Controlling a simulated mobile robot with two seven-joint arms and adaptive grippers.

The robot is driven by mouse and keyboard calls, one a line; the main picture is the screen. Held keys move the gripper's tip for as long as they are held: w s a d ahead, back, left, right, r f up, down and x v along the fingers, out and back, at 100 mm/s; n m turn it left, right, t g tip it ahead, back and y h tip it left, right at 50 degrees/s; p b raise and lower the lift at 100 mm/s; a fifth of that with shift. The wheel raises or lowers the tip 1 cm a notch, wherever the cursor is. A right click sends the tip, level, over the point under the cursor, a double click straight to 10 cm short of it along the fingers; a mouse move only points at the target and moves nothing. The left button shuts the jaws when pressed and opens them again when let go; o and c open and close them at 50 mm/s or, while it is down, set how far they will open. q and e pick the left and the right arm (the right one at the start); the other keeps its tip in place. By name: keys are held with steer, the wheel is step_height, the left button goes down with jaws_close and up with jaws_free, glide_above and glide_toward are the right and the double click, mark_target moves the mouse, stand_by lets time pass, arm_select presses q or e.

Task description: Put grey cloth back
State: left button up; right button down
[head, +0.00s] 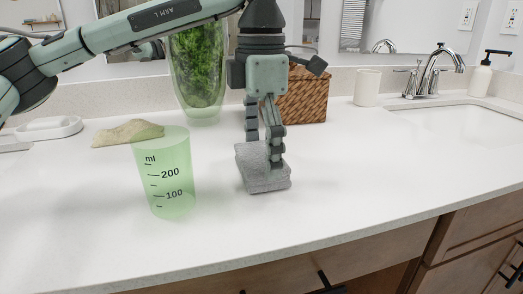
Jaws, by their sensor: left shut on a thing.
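The grey cloth (267,183) is a small folded stack in the middle of the white counter, in the head view. My left gripper (272,160) points straight down over it, with its fingers at the cloth, and is shut on it. The fingers hide part of the cloth. The cloth looks to be at or very near the counter surface; I cannot tell if it is lifted. My right gripper is not in view.
Behind stand a plant vase (200,85) and wicker basket (305,97). A white cup (367,88), faucet (433,72) and sink (465,118) are right. The front counter (330,210) is clear.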

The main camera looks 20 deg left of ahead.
mark_target(262, 156)
arm_select(q)
steer(key=shift+f, duration=0.1)
steer(key=o, duration=0.7)
steer(key=shift+c, duration=0.2)
steer(key=shift+o, duration=0.5)
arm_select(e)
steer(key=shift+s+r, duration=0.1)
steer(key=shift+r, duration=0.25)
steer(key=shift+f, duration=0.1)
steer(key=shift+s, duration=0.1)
arm_select(q)
steer(key=shift+r, duration=0.45)
step_height(262, 156, up, 12)
steer(key=p, duration=0.1)
steer(key=shift+f, duration=0.25)
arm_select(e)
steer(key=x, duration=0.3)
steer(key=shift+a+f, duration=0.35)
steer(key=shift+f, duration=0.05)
